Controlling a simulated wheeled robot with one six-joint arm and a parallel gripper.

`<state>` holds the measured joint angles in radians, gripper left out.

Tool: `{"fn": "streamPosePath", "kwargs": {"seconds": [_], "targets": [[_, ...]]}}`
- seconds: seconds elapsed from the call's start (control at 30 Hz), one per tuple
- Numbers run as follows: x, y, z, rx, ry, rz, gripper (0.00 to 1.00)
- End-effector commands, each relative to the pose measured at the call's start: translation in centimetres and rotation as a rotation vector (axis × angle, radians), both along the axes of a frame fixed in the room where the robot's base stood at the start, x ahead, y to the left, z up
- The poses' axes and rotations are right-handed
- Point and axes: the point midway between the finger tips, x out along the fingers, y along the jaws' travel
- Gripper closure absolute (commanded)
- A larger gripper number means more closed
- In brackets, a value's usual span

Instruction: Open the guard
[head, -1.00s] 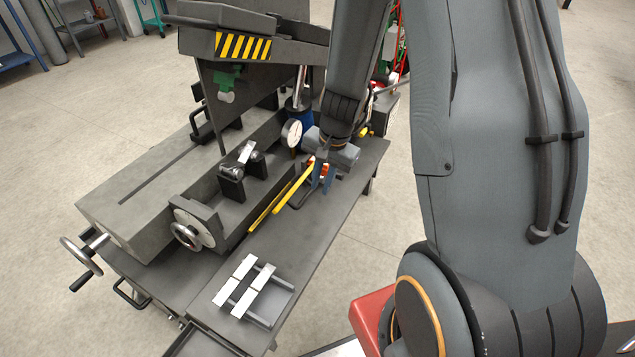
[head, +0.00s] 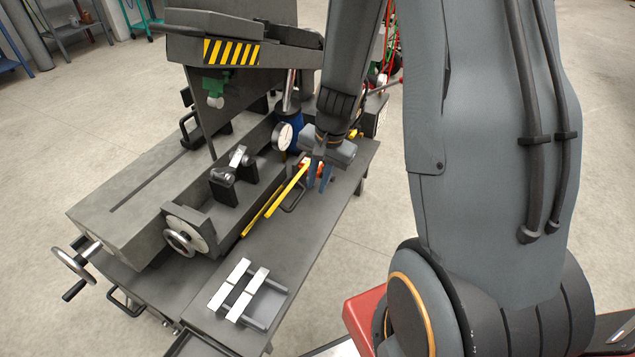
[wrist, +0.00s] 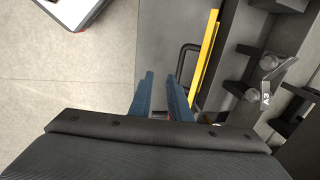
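The guard seems to be the yellow-edged part (head: 287,190) along the near side of the machine bed; its yellow edge also shows in the wrist view (wrist: 205,62). A black bent handle (head: 293,204) stands out from it, and it also shows in the wrist view (wrist: 183,58). My gripper (head: 319,182) points down at the far end of the yellow edge, above the bench. In the wrist view its two blue fingers (wrist: 161,82) are apart with nothing between them. The handle is just right of the right finger there; whether they touch I cannot tell.
A vise-like block with a handwheel (head: 180,238), a round dial (head: 282,136) and a blue cylinder (head: 293,128) stand beside the guard. A rack with pale bars (head: 240,290) lies on the near bench. A tall dark panel with a striped label (head: 231,52) rises behind.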

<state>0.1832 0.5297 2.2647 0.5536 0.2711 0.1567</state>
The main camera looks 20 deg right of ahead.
Motion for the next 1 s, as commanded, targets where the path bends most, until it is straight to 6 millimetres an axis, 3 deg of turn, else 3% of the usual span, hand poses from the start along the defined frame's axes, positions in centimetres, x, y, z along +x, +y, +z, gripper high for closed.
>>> {"fn": "streamPosePath", "kwargs": {"seconds": [0.2, 0.4, 0.77, 0.87, 1.0], "targets": [[-0.5, -0.5, 3.8, -0.001, -0.003, -0.001, 0.83], [-0.8, -0.7, 6.2, -0.001, -0.002, -0.001, 0.83], [-1.0, -0.8, 6.8, 0.0, 0.0, -0.001, 0.83], [-0.9, -0.8, 6.7, -0.002, 0.0, 0.01, 0.98], [-0.3, -0.5, 6.4, -0.023, -0.012, 0.151, 1.0]]}}
